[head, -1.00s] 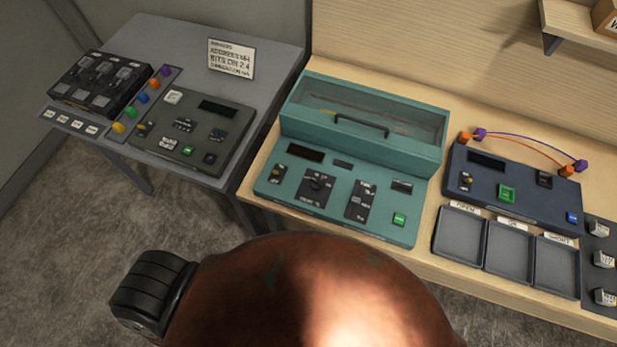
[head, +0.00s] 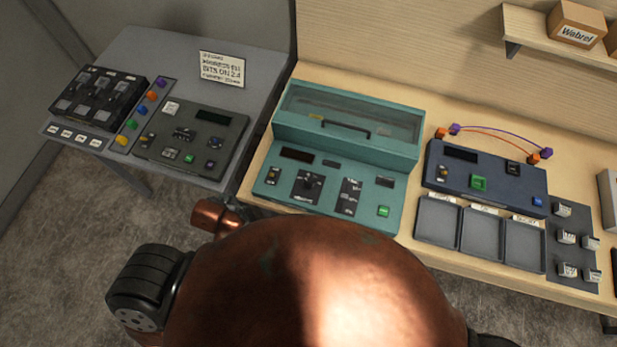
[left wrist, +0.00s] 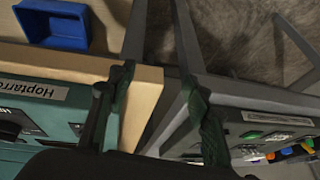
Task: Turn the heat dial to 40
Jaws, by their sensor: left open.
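The teal console (head: 345,200) sits on the wooden bench, with a lidded clear-windowed box at its back. On its sloped front is a black dial panel (head: 308,186); its markings are too small to read. To its right is a black slider-like panel (head: 348,196) and a green button (head: 383,211). My right gripper is not in view.
The grey table (head: 262,50) at left holds a dark console (head: 190,140) and a switch box (head: 97,95). A navy console (head: 480,180) and grey trays (head: 437,238) stand right of the teal console. A blue bin (left wrist: 52,25) shows in the left wrist view.

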